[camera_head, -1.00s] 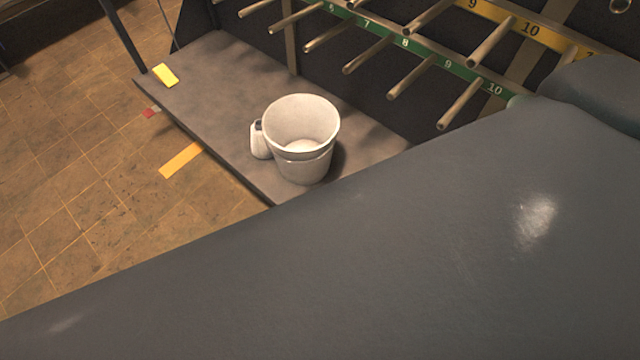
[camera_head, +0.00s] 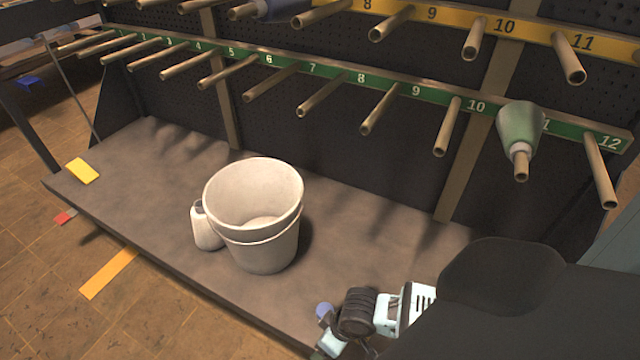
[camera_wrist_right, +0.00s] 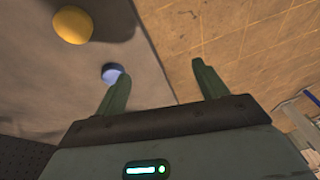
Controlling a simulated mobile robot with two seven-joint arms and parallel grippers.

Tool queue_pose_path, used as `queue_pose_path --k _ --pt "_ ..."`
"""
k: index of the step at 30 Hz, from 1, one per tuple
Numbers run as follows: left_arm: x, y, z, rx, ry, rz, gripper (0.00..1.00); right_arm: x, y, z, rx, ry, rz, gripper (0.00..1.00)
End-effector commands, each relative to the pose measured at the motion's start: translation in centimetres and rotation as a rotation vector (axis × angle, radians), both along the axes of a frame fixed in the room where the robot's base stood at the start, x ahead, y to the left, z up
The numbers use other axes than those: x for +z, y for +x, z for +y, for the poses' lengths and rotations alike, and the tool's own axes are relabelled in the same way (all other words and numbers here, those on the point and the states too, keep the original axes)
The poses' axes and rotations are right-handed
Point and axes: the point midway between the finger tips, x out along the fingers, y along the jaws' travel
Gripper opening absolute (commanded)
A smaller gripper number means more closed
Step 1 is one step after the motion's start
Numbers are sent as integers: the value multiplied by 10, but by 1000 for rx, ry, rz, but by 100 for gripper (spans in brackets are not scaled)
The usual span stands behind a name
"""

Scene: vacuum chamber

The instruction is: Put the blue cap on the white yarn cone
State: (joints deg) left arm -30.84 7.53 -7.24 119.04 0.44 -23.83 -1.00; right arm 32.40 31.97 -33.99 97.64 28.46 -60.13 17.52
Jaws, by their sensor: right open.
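A blue cap (camera_wrist_right: 112,72) lies on the grey shelf in the right wrist view, just beyond one finger of my right gripper (camera_wrist_right: 160,75). The two fingers are apart with nothing between them. In the head view a small blue round piece (camera_head: 325,310), probably that cap, shows beside my right wrist at the shelf's front edge. I cannot clearly identify a white yarn cone. A small white object with a dark top (camera_head: 206,226) stands left of the white bucket; I cannot tell whether it is a cone or a bottle. My left gripper is out of view.
The white bucket (camera_head: 262,248) stands on the grey shelf (camera_head: 150,190). Pegs project above it, one holding a grey-green cone (camera_head: 520,130). A yellow round object (camera_wrist_right: 72,25) is near the cap. A yellow block (camera_head: 82,171) lies at the shelf's left end.

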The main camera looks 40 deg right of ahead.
Motion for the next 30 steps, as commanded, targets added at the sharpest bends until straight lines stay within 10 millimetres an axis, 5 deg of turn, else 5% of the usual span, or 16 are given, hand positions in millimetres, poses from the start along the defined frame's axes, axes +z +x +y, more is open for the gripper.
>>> queue_pose_path --k 3,10,20,30 --pt "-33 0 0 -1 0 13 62 -22 36 -29 -15 -70 42 72" --pt "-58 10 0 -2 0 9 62 -29 76 -66 -58 -158 98 72" --pt "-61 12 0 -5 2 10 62 -26 86 -76 -73 -178 110 72" --pt "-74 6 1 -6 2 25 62 -52 88 -75 -72 -178 111 72"
